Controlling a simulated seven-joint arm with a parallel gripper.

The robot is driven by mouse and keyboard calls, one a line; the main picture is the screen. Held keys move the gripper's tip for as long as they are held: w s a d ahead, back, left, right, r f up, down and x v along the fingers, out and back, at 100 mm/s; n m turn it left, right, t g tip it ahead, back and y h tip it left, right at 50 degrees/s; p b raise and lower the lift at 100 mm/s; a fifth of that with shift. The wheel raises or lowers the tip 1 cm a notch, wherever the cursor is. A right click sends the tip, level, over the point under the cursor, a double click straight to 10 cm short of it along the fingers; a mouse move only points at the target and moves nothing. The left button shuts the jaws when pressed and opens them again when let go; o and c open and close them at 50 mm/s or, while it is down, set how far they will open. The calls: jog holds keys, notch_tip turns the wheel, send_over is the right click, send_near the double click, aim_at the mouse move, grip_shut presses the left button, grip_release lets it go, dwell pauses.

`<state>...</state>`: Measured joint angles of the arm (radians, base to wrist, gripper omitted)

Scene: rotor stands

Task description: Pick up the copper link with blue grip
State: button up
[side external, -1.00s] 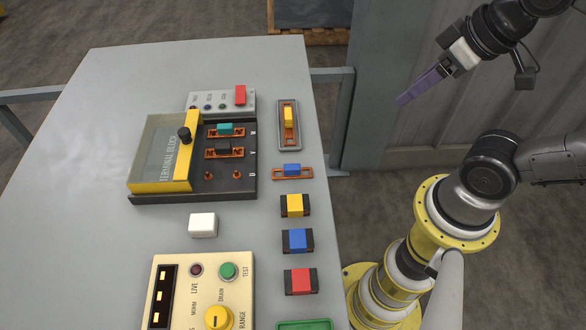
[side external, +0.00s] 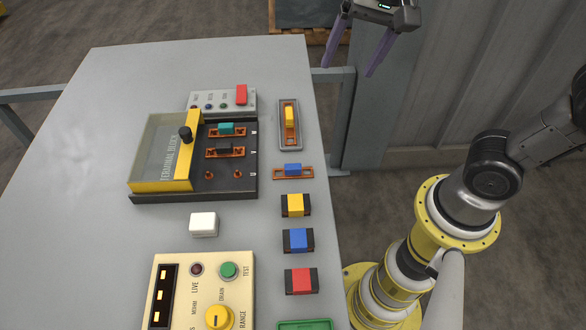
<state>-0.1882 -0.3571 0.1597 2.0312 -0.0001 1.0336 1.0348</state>
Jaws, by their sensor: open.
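The copper link with blue grip (side external: 293,170) lies flat on the grey table near its right edge. Its blue block sits on a copper strip that shows at both ends. My gripper (side external: 350,70) is open and empty, with two purple fingers spread apart. It is in the air at the top of the side view, above and beyond the table's far right corner, well apart from the link. Nothing hides the link.
A grey tray with a yellow-gripped piece (side external: 290,118) lies just beyond the link. Yellow (side external: 295,205), blue (side external: 298,240) and red (side external: 301,281) blocks with dark ends line up nearer. The terminal block (side external: 240,186) stands to the left, its yellow-framed cover open.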

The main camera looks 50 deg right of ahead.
jog(key=w+a+f+g, duration=0.2)
jog(key=w+a+f, duration=0.2)
jog(key=a, duration=0.1)
jog(key=g, duration=0.1)
send_over(293, 166)
jog(key=shift+n+h, duration=0.3)
notch_tip(293, 166, down, 12)
jog(key=shift+w+d+f, duration=0.1)
jog(key=shift+f, duration=2.85)
jog(key=shift+c, duration=0.3)
grip_shut()
